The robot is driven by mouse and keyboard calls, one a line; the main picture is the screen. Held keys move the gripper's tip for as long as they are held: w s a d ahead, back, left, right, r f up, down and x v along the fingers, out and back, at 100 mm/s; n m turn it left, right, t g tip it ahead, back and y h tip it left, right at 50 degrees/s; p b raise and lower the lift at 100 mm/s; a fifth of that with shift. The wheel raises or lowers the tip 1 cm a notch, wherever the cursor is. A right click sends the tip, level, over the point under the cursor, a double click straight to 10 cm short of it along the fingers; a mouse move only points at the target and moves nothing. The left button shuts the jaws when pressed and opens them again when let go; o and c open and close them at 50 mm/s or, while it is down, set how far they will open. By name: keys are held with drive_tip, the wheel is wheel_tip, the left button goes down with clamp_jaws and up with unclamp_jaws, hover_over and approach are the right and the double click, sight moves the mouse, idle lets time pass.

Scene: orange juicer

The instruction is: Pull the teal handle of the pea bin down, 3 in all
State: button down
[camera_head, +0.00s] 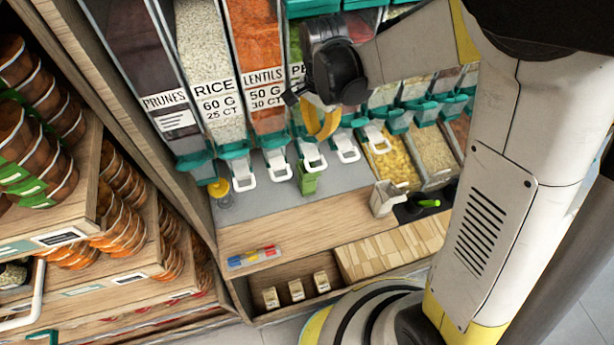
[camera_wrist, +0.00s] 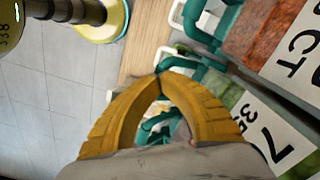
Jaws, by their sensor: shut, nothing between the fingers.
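The pea bin (camera_head: 296,50), with green peas and a partly hidden "PE" label, stands right of the lentils bin in the head view. Its teal handle, with a white loop (camera_head: 314,163) at the lower end, is partly hidden by my gripper (camera_head: 318,138). My gripper's yellow fingers are shut and empty, in front of the pea bin's lower part. In the wrist view, the fingertips (camera_wrist: 160,82) meet close to a teal handle (camera_wrist: 185,62); I cannot tell whether they touch it. A green cup (camera_head: 308,180) stands below the pea bin's spout.
The lentils bin (camera_head: 254,55), rice bin (camera_head: 204,60) and prunes bin (camera_head: 135,60) stand to the left, with similar teal handles. A beige cup (camera_head: 384,198) and a black tray (camera_head: 415,209) stand on the counter to the right. A jar shelf (camera_head: 85,190) is at far left.

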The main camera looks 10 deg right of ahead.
drive_tip(key=shift+w+r+p, duration=0.15)
drive_tip(key=shift+r+p, duration=0.45)
drive_tip(key=shift+r, duration=0.5)
drive_tip(key=shift+w+r+p, duration=0.15)
drive_tip(key=shift+r+p, duration=0.45)
drive_tip(key=shift+r, duration=0.5)
drive_tip(key=shift+f, duration=0.1)
drive_tip(key=shift+f+b, duration=1.15)
drive_tip(key=shift+f, duration=0.1)
drive_tip(key=shift+f, duration=0.1)
drive_tip(key=shift+s+d+f+b, duration=0.1)
drive_tip(key=shift+s+f+b, duration=0.1)
drive_tip(key=shift+f+b, duration=0.65)
drive_tip(key=shift+s+a+f+b, duration=0.1)
drive_tip(key=shift+s+f+b, duration=0.15)
drive_tip(key=shift+f+b, duration=0.6)
drive_tip(key=shift+s+d+f+b, duration=0.1)
drive_tip(key=shift+s+f+b, duration=0.1)
drive_tip(key=shift+f+b, duration=0.65)
drive_tip(key=shift+f, duration=0.15)
drive_tip(key=shift+w+r+p, duration=0.25)
drive_tip(key=shift+r+p, duration=0.7)
drive_tip(key=shift+r, duration=0.45)
drive_tip(key=shift+w+r+p, duration=0.2)
drive_tip(key=shift+r+p, duration=0.8)
drive_tip(key=shift+r, duration=0.35)
drive_tip(key=shift+w+r+p, duration=0.25)
drive_tip(key=shift+r+p, duration=0.7)
drive_tip(key=shift+r, duration=0.45)
